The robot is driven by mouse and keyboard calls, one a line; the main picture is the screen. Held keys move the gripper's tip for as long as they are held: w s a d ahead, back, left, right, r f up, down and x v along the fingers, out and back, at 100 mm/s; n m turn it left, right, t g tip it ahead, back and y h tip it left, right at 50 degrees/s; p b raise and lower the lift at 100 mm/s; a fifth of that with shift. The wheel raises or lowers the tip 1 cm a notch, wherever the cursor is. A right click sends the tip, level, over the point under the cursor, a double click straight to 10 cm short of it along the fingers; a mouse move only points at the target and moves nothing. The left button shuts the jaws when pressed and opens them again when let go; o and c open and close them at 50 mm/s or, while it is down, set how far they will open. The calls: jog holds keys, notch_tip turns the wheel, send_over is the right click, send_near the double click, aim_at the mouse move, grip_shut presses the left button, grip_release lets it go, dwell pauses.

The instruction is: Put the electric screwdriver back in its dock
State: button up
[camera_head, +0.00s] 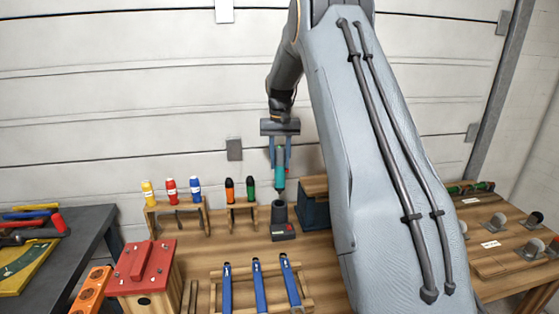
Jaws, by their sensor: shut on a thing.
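The electric screwdriver (280,172) has a teal body and a dark lower end. It hangs roughly upright between the fingers of my gripper (280,157), which is shut on it. Below it on the wooden bench stands a dark cylindrical holder on a base with a small red mark, which looks like the dock (280,220). The screwdriver's lower end is just above the dock's top in the picture. Whether it is exactly in line with the opening, and how large the gap is, I cannot tell from this one view.
Wooden racks hold several coloured-handled tools (195,190) left of the dock. A dark blue box (314,210) stands close to its right. Blue clamps (258,285) lie in front, and a red-roofed birdhouse (143,265) stands front left.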

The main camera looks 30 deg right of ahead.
jog(key=shift+f, duration=0.25)
dwell(0.4)
jog(key=b, duration=0.2)
send_over(279, 190)
jog(key=shift+w+d+f, duration=0.1)
jog(key=shift+w+f, duration=0.05)
jog(key=shift+f, duration=0.6)
jog(key=shift+w+d+f, duration=0.1)
jog(key=shift+f, duration=0.65)
jog(key=shift+w+d+f, duration=0.1)
jog(key=shift+w+f, duration=0.05)
jog(key=shift+f, duration=0.75)
jog(key=shift+f+b, duration=0.3)
jog(key=shift+f, duration=1.05)
jog(key=shift+f+b, duration=0.35)
jog(key=shift+f, duration=1.15)
